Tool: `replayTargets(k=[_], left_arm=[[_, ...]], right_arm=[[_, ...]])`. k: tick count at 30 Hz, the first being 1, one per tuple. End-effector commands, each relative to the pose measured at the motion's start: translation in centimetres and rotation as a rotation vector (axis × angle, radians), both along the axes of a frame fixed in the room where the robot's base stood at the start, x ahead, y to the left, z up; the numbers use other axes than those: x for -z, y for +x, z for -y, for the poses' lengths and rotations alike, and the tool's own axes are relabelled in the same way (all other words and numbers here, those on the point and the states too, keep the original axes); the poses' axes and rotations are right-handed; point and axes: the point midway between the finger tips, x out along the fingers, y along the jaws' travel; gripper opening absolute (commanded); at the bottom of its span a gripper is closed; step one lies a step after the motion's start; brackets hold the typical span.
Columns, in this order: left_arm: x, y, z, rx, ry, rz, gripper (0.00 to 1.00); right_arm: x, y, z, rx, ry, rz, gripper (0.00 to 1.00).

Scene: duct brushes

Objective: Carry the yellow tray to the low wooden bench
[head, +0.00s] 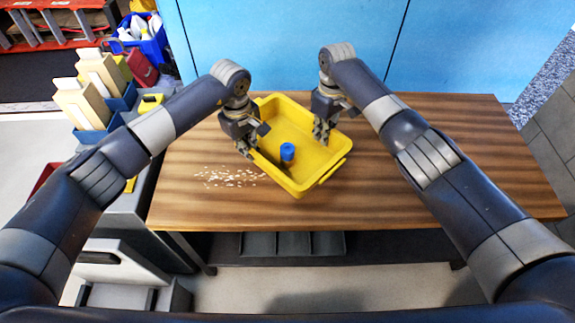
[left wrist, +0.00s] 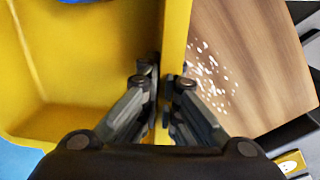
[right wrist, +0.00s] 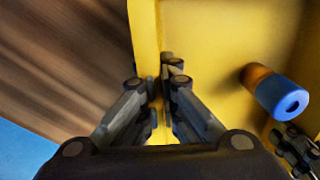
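The yellow tray (head: 300,118) is over the striped wooden bench top (head: 400,190), turned at an angle; I cannot tell whether it touches the wood. A blue-capped item with an orange body (right wrist: 277,90) stands inside it, and its blue cap also shows in the head view (head: 287,151). My left gripper (head: 246,152) is at the tray's left wall, with its fingers on both sides of that wall in the left wrist view (left wrist: 165,90). My right gripper (head: 322,132) has its fingers closed on both sides of the opposite wall, seen in the right wrist view (right wrist: 161,85).
Pale flakes (head: 225,177) are scattered on the wood left of the tray. Blue bins with cream items (head: 88,100) and a blue crate (head: 145,42) stand at the left. Blue panels (head: 290,40) stand behind the bench. The bench's right part is clear.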

Motion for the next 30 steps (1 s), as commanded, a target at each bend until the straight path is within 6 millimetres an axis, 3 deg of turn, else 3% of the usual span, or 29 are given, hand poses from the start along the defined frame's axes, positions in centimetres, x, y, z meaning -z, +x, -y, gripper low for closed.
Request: replayTargets(k=[14, 30], left_arm=[[0.5, 0.0, -0.1, -0.001, 0.002, -0.001, 0.00], [3.4, 0.0, -0.1, -0.001, 0.002, -0.001, 0.00]], right_arm=[[0.4, 0.1, 0.1, 0.002, -0.002, 0.002, 0.00], [3.3, 0.1, 0.1, 0.002, -0.002, 0.002, 0.00]])
